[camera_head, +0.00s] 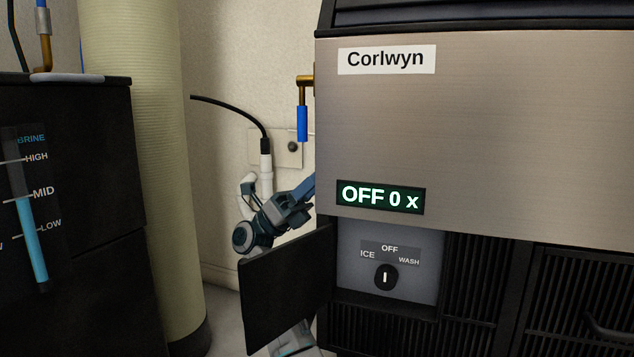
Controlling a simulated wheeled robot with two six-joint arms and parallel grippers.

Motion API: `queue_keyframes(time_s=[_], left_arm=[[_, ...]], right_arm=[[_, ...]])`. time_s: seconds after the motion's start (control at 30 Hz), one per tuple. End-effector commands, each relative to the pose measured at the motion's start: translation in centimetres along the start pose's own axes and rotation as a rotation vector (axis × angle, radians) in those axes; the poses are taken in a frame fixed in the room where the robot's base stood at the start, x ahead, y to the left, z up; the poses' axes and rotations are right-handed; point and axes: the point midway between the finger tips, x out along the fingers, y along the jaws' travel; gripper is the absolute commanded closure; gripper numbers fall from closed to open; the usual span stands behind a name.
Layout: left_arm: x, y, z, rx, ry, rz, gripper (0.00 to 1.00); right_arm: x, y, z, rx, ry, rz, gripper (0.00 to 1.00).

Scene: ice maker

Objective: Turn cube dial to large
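The ice maker (480,130) has a steel front with a "Corlwyn" label. Its green display (380,198) reads "OFF 0 x". Below it, a round black knob (386,278) sits on a grey panel marked ICE, OFF and WASH, its white mark upright towards OFF. No dial marked with cube sizes shows. My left gripper (294,206) is beside the machine's left side, behind the open black flap (288,290). Its fingertips are hidden at the machine's edge, so its opening and any contact cannot be told. My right gripper is not in view.
A black unit with a brine gauge (33,225) stands at the left, beside a pale ribbed column (140,150). A brass valve with a blue handle (302,122) sticks out by the machine's left edge. A white pipe (267,175) and black hose (235,107) are near my arm.

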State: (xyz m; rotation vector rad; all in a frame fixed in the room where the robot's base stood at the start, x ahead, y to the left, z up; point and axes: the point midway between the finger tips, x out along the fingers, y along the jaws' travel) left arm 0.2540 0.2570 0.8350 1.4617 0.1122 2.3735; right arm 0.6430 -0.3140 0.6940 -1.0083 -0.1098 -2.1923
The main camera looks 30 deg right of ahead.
Motion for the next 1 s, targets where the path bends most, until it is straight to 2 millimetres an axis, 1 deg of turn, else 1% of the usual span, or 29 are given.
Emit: queue_keyframes(time_s=[0.53,0.57,0.6,0.63,0.67,0.9,1.0], left_arm=[[-0.06,-0.02,-0.03,0.000,-0.001,0.000,0.64],[-0.06,-0.02,-0.03,0.000,-0.001,0.000,0.64],[-0.06,-0.02,-0.03,0.000,-0.001,0.000,0.64],[-0.06,-0.02,-0.03,0.000,-0.001,0.000,0.64],[-0.07,-0.02,-0.02,0.000,-0.001,0.000,0.64],[-0.04,-0.02,-0.01,0.000,-0.001,0.000,0.64],[0.19,0.05,0.13,0.001,-0.002,0.000,0.64]], right_arm=[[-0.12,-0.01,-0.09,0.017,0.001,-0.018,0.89],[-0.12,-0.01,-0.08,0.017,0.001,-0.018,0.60],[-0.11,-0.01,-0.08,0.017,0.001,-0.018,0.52],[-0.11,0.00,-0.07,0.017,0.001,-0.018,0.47],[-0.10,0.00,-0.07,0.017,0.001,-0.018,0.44],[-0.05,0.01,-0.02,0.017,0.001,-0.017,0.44],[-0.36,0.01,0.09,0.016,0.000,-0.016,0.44]])
